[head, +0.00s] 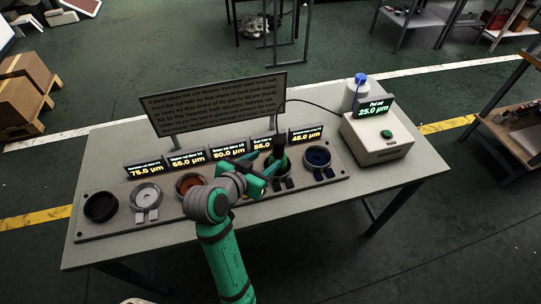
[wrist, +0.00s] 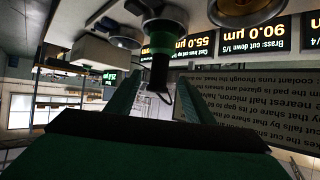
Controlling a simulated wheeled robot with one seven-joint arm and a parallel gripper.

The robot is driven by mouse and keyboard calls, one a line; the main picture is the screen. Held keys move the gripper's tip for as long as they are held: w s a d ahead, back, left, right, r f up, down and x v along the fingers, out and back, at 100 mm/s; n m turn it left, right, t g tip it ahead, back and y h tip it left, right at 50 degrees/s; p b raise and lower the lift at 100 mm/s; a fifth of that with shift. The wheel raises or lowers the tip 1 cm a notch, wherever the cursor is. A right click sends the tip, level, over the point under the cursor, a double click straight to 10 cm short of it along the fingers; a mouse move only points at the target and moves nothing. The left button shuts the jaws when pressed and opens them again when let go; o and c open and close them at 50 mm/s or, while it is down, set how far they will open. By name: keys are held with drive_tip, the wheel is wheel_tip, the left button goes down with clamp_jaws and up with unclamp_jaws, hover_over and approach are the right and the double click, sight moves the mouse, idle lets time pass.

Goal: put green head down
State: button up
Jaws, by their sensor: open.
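The green head (head: 280,151) is a dark upright cylinder with a green band. It stands at the station by the 55.0 µm display, and whether it rests on the bottom of its cup cannot be told. In the wrist view, which is upside down, the head (wrist: 158,62) shows between and beyond the fingers, with a thin dark cord or hook beside it. My gripper (head: 262,172) is open beside the head in the head view. In the wrist view its two green fingers (wrist: 160,95) are spread apart, with no clear contact on the head.
A grey panel (head: 85,238) holds a row of cups, including a black cup (head: 101,207), a copper one (head: 188,183) and a blue one (head: 318,157). Displays and a text board (head: 215,103) stand behind. A pad box (head: 378,150) reads 25.0 µm, beside a white bottle (head: 352,97).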

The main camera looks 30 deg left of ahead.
drive_tip(key=shift+v, duration=0.9)
drive_tip(key=d+f, duration=0.2)
drive_tip(key=f, duration=0.1)
drive_tip(key=s+d+f+n, duration=0.1)
drive_tip(key=d+f, duration=0.2)
drive_tip(key=f, duration=0.1)
drive_tip(key=d+f+n+y, duration=0.1)
drive_tip(key=d+f, duration=0.2)
drive_tip(key=shift+s+d+f, duration=0.2)
drive_tip(key=s+d+f+t, duration=0.1)
drive_tip(key=s+d+f, duration=0.2)
drive_tip(key=s+d, duration=0.4)
drive_tip(key=s+d+f, duration=0.3)
drive_tip(key=s+d, duration=0.3)
drive_tip(key=s, duration=0.1)
drive_tip(key=s+d+r+m+t, duration=0.1)
drive_tip(key=s+d+r, duration=0.1)
drive_tip(key=s, duration=0.3)
drive_tip(key=s+d+r+m+t+h, duration=0.1)
drive_tip(key=s+d+r, duration=0.2)
drive_tip(key=s+d, duration=0.1)
drive_tip(key=shift+s+d+m+h, duration=0.3)
drive_tip(key=shift+s+d, duration=0.05)
drive_tip(key=shift+s, duration=0.35)
drive_tip(key=shift+c, duration=0.2)
